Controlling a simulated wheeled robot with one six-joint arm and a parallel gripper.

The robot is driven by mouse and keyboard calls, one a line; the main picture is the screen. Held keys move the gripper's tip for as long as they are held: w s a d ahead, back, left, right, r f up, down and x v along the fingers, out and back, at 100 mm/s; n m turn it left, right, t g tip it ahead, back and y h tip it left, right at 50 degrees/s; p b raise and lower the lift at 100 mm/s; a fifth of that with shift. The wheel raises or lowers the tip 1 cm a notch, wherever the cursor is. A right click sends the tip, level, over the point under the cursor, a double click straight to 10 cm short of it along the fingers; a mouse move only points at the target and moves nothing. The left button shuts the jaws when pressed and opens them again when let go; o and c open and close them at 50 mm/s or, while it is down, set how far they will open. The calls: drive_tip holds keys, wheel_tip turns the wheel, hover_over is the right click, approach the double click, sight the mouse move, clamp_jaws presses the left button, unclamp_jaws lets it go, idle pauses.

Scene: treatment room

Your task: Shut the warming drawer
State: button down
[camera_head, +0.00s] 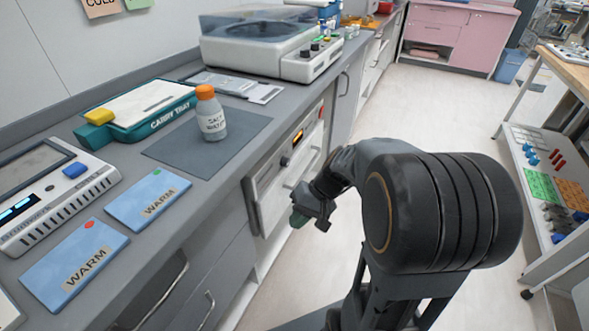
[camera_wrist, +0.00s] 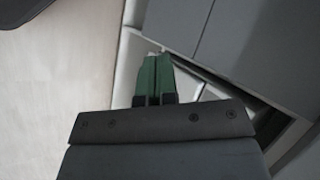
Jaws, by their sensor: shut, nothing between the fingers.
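The warming drawer (camera_head: 272,194) is a pale front set in the grey counter's face, below a panel with a knob and a lit orange display. It has a bar handle. How far it stands out is hard to tell in the head view, as my arm covers part of it. My gripper (camera_head: 298,219) is in front of the drawer, low and near its front. In the wrist view my gripper's green fingertips (camera_wrist: 153,62) are together with nothing between them. Pale surfaces and a dark gap lie just beyond them; I cannot tell whether they touch.
On the counter (camera_head: 150,188) are an orange-capped bottle (camera_head: 212,118) on a grey mat, a carry tray (camera_head: 150,108) and two blue WARM packs (camera_head: 148,199). Grey cabinets flank the drawer. A shelved cart (camera_head: 540,150) stands at the right. Floor between is clear.

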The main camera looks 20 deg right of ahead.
drive_tip(key=w+d+f+m+t+y, duration=0.2)
drive_tip(key=w+d+m+t+y, duration=0.1)
drive_tip(key=w+d+t+y, duration=0.35)
drive_tip(key=m+t+h, duration=0.2)
drive_tip(key=m+t, duration=0.2)
drive_tip(key=t, duration=0.3)
approach(288, 170)
drive_tip(key=x, duration=0.5)
drive_tip(key=b+x, duration=0.1)
drive_tip(key=x, duration=0.1)
drive_tip(key=shift+w+a+r, duration=0.1)
drive_tip(key=shift+a+r, duration=0.2)
drive_tip(key=shift+a, duration=0.05)
drive_tip(key=shift+w, duration=0.1)
